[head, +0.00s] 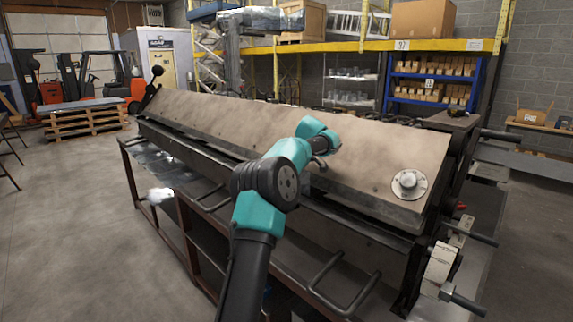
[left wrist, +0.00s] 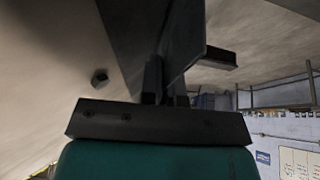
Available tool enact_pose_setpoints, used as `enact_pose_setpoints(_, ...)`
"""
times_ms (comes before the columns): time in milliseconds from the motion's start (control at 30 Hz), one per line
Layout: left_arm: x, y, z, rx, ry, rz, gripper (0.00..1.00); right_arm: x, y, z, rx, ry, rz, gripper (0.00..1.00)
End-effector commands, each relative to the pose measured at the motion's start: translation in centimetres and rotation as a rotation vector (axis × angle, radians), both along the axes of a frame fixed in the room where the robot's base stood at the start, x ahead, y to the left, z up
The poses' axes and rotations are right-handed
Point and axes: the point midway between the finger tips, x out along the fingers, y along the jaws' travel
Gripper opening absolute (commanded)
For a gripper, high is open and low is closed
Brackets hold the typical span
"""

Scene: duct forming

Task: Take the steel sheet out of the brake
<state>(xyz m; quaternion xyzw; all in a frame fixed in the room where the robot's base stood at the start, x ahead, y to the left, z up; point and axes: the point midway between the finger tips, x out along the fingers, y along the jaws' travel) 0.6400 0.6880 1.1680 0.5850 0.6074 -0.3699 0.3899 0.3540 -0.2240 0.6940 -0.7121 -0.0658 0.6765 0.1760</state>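The brake (head: 265,135) is a long machine with a beige clamping beam, running from the back left to the front right. I cannot make out the steel sheet for certain in the head view; a dark strip lies along the seam under the beam. My left arm reaches up to the beam's front side, and its gripper (head: 320,162) is partly hidden behind the wrist. In the left wrist view my left gripper (left wrist: 166,85) has two dark fingers close together. A dark thin plate (left wrist: 184,40) runs down to between them; whether they clamp it is unclear. My right gripper is out of view.
Bar handles (head: 345,285) stick out along the brake's front. Rods and a round fitting stand at its right end. A small white object (head: 160,195) is at the front left. Pallets (head: 85,118) and forklifts are far left; the floor at left is open.

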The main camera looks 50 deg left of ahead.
Motion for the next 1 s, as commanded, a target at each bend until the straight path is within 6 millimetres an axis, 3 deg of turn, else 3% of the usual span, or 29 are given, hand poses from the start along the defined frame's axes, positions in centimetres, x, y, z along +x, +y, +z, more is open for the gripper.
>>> enact_pose_setpoints(767,-0.1,0.0,0.9,0.001,-0.001,0.000,0.00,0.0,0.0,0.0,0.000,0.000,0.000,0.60)
enact_pose_setpoints(1000,-1.7,0.0,1.0,0.001,0.000,0.000,0.00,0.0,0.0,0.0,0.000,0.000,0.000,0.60)
